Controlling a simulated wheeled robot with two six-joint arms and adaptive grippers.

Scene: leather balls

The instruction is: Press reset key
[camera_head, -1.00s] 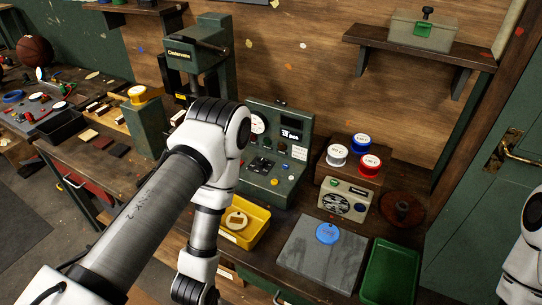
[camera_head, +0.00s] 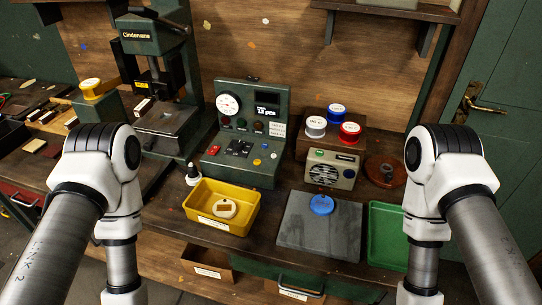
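The green control panel (camera_head: 247,135) stands at the back middle of the bench, with a white round gauge (camera_head: 228,104) and a small dark display (camera_head: 267,104). The key labels are too small to read, so I cannot tell which is the reset key. My arms stand at the left and right, both apart from the panel. Both grippers are below the picture's lower edge.
A yellow tray (camera_head: 222,228) with a round pale piece stands before the panel. Right of it are a grey slab (camera_head: 318,238) with a blue disc, a speaker box (camera_head: 331,170) and a green tray (camera_head: 387,222). A press (camera_head: 160,85) stands left.

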